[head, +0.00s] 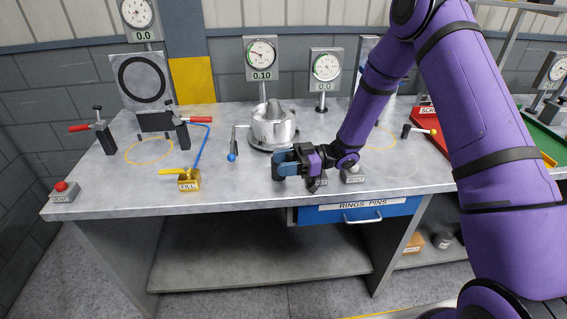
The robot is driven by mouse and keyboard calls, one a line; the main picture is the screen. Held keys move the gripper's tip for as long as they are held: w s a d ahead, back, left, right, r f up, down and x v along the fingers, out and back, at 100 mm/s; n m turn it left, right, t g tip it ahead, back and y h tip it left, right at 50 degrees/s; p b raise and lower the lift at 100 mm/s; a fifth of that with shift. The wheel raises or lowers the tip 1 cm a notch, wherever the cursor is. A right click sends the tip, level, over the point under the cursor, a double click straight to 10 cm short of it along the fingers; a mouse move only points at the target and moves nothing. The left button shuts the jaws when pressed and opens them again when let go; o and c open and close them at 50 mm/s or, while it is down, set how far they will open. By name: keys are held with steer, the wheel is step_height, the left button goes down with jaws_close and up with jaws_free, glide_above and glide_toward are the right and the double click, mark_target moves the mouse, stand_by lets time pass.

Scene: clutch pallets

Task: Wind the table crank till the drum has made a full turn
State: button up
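The silver drum (273,128) stands on the grey workbench near the middle of the head view. A thin crank with a blue knob (232,157) sticks out at the drum's left side, with the knob low near the bench top. My gripper (278,165) is in front of the drum, to the right of the crank knob and apart from it. Its fingers point left, and it is too small in view to tell whether they are parted. A gauge (262,54) behind the drum reads 0.10.
A yellow-handled FILL valve (189,180) and two red-handled clamps stand to the left. A RESET button (352,173) is right of my gripper. A blue RINGS PINS drawer (359,212) is under the bench edge. Another gauge (326,66) reads 0.0.

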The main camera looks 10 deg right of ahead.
steer(key=d, duration=0.7)
steer(key=shift+w+d, duration=0.25)
steer(key=shift+w, duration=0.15)
